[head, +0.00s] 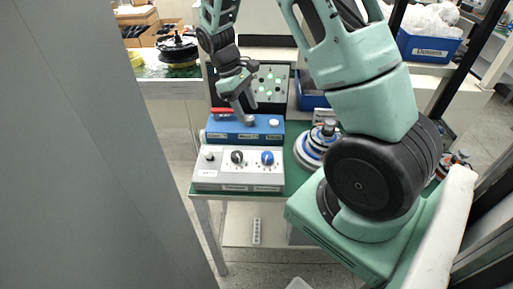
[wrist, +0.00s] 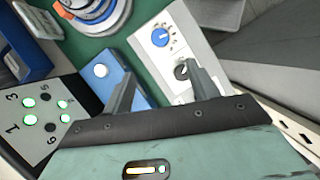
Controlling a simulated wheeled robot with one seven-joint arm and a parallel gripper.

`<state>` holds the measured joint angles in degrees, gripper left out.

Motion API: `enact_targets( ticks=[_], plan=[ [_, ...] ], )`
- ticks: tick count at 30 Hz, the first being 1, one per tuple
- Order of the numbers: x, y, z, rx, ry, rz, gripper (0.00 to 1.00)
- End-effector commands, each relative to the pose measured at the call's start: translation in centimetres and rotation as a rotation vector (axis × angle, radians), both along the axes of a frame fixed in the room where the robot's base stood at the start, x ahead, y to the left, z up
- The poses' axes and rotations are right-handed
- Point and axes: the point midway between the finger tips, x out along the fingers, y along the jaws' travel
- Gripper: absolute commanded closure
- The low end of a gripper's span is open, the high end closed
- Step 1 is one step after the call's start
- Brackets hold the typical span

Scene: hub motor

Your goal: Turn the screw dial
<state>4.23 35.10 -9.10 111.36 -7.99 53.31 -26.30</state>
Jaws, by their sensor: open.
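The wrist view shows the blue dial (wrist: 160,37) and black dial (wrist: 181,72) on the right; the right finger partly covers the box below the black dial. My gripper (head: 245,112) is open and empty, with its fingers apart in the wrist view (wrist: 160,72). It hangs over the blue box behind, apart from the dials.
The blue box (head: 228,132) with a white button (head: 273,122) and red handle (head: 221,111) stands behind the white box. A panel with green lights (head: 270,85) rises at the back. A round motor part (head: 312,150) lies to the right. A grey wall (head: 90,150) fills the left.

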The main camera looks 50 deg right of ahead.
Motion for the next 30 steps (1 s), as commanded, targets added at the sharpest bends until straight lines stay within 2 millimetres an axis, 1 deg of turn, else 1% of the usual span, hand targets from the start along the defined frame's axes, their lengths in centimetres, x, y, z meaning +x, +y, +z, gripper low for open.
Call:
enact_targets(
  ticks=[5, 15, 21, 25, 30],
  plan=[
    [-1.3, -0.4, -2.7, -0.001, 0.008, -0.002, 0.41],
    [-3.9, -1.3, -9.2, -0.003, 0.008, -0.003, 0.41],
    [-5.2, -1.8, -12.6, -0.003, 0.006, -0.003, 0.41],
    [-5.6, -2.0, -14.1, -0.004, 0.004, -0.002, 0.41],
    [-6.0, -2.1, -15.2, -0.004, 0.002, -0.002, 0.41]
  ],
)
